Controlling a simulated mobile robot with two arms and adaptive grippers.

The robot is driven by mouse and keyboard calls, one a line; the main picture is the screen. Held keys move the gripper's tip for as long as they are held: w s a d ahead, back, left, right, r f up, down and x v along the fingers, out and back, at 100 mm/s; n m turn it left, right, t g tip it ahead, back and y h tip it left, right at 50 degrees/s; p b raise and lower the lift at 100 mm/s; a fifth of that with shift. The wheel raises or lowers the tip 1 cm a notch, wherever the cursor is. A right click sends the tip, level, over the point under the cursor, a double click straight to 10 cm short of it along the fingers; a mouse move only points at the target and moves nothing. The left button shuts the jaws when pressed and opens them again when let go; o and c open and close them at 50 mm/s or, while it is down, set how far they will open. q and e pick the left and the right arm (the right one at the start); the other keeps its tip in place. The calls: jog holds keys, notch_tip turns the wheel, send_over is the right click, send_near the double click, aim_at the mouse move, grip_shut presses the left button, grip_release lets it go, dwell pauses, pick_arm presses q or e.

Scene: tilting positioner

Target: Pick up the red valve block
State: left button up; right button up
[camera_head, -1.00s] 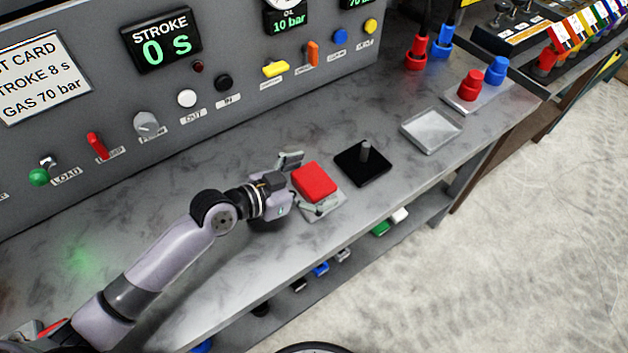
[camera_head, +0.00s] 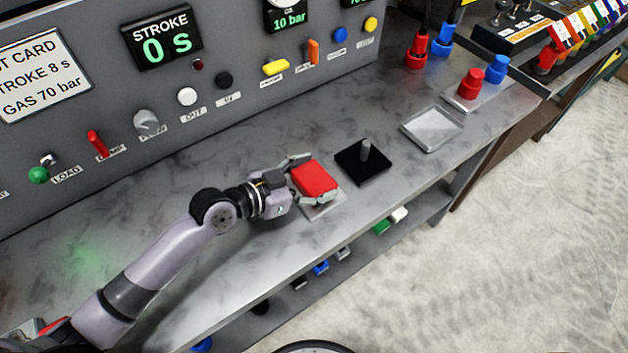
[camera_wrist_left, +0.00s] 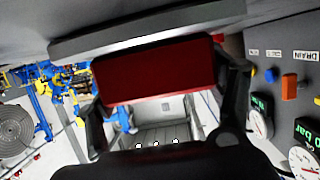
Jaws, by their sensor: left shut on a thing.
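The red valve block (camera_head: 315,179) is at the middle of the grey bench, over a small light plate (camera_head: 327,209). My left gripper (camera_head: 312,182) is shut on it, with one finger on its far side and one on its near side. I cannot tell whether the block is still resting on the plate. In the left wrist view the red block (camera_wrist_left: 158,72) spans the gap between the two dark fingers. My right gripper is not in view.
A black base with an upright peg (camera_head: 364,163) stands just right of the block. Further right are an empty metal tray (camera_head: 433,128) and red and blue caps (camera_head: 470,84). The control panel (camera_head: 230,60) rises behind. The bench's front edge is close.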

aim_at(314, 177)
pick_arm(q)
jog(key=c, duration=0.5)
jog(key=shift+w+r, duration=0.1)
jog(key=shift+r, duration=0.05)
jog(key=shift+c, duration=0.5)
notch_tip(314, 177, up, 20)
jog(key=w+a+r+n+t+y, duration=0.1)
jog(key=a+n+t+y, duration=0.2)
jog(key=a, duration=0.6)
jog(key=w+a+r+n+t+y, duration=0.1)
jog(key=a+r+n+t+y, duration=0.1)
jog(key=a+n+y, duration=0.5)
jog(key=shift+w+a+n+t+y, duration=0.4)
jog(key=shift+a+y, duration=0.3)
jog(key=shift+a, duration=0.45)
